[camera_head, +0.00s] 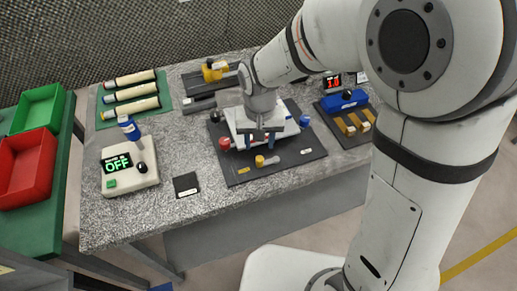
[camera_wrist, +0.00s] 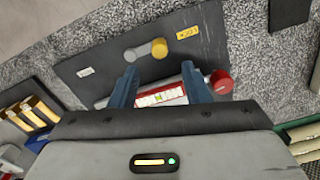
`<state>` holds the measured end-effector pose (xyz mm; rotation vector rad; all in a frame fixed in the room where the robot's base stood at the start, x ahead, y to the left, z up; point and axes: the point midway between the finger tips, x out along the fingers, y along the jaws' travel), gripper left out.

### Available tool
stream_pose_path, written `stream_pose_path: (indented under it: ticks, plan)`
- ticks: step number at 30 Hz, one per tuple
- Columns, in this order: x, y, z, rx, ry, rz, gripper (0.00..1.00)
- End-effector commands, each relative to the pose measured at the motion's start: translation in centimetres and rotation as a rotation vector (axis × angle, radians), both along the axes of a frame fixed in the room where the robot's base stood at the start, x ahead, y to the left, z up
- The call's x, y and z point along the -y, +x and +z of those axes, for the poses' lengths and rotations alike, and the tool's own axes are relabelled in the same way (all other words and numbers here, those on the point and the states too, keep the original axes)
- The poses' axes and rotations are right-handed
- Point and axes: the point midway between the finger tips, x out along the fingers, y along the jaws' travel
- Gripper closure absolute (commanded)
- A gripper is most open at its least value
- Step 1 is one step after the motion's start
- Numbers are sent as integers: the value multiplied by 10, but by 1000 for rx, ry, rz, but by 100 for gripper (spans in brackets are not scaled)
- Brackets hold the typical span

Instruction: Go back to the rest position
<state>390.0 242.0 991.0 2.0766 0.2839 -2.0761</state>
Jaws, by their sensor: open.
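My gripper (camera_head: 259,142) is open, with its two blue fingers pointing down over a dark board (camera_head: 297,160) on the table. In the wrist view my gripper (camera_wrist: 160,76) has its fingers apart, with a red-edged device bearing a pale strip (camera_wrist: 160,98) showing between and beyond them. I cannot tell whether the fingers touch it. A red knob (camera_wrist: 221,81) sits at the device's right end. The red knob also shows in the head view (camera_head: 224,143). My wrist hides part of the device. No marker for a rest position shows.
Several cream tubes lie on a green mat (camera_head: 104,122). Red (camera_head: 28,168) and green (camera_head: 38,108) trays are far left. A dark board with a blue device (camera_head: 345,99) is at right. The front-left table is mostly clear.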

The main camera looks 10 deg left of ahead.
Motion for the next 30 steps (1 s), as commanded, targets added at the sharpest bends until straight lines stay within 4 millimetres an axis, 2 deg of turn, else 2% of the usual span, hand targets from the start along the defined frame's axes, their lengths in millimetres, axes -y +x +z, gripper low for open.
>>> stream_pose_path:
  ticks: [4,20,23,25,30]
  plan:
    - [0,0,9,1,0,0,57]
    - [2,0,11,2,2,-3,57]
    - [18,2,21,15,10,-20,57]
    - [39,3,35,34,21,-42,57]
    - [113,-6,74,100,47,-117,57]
